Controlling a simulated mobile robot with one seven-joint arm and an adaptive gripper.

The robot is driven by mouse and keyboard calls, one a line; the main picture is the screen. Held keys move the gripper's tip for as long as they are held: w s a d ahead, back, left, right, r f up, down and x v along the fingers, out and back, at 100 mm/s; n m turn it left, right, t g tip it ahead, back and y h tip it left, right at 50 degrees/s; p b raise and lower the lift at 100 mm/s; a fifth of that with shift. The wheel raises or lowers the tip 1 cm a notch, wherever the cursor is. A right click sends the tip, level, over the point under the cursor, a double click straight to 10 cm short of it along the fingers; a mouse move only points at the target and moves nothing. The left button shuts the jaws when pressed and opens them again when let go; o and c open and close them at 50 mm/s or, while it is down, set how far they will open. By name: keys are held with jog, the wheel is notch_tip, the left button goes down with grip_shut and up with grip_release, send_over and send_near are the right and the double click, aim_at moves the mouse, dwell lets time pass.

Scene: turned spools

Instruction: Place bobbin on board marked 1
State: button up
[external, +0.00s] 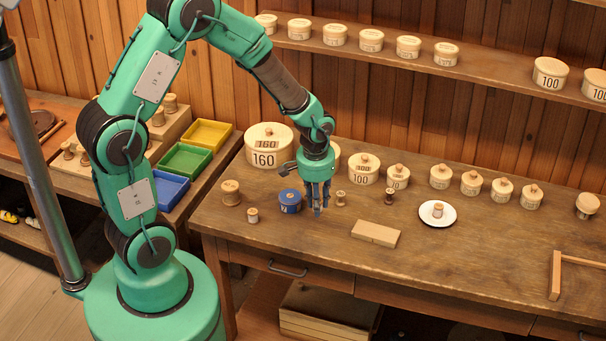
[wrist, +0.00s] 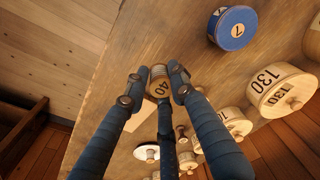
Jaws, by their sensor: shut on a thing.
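My gripper (external: 317,207) points down over the middle left of the workbench, its blue fingers closed. In the wrist view my gripper (wrist: 158,80) is shut on a small wooden bobbin (wrist: 159,72) whose end reads 40. The fingers hide most of the bobbin, and in the external view it is barely visible. A pale flat wooden board (external: 375,233) lies on the bench to the right of my gripper, nothing on it. Its mark cannot be read. A part of the board shows behind the fingers in the wrist view (wrist: 142,114).
A blue round tin (external: 290,201) stands just left of my gripper. Loose spools stand around, one (external: 340,199) close right, another (external: 389,196) farther right. A white saucer (external: 451,217) holds a spool. Lidded round boxes (external: 364,171) line the back.

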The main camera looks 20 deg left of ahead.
jog(key=s+d, duration=0.6)
jog(key=s, duration=0.2)
jog(key=shift+s+d+f, duration=0.25)
jog(key=shift+f, duration=0.15)
jog(key=b, duration=0.2)
send_over(377, 231)
jog(key=shift+s+f, duration=0.15)
jog(key=shift+f, duration=0.6)
jog(key=shift+a, duration=0.1)
jog(key=shift+f+b, duration=0.3)
jog(key=shift+f, duration=1.45)
jog(key=shift+f, duration=0.1)
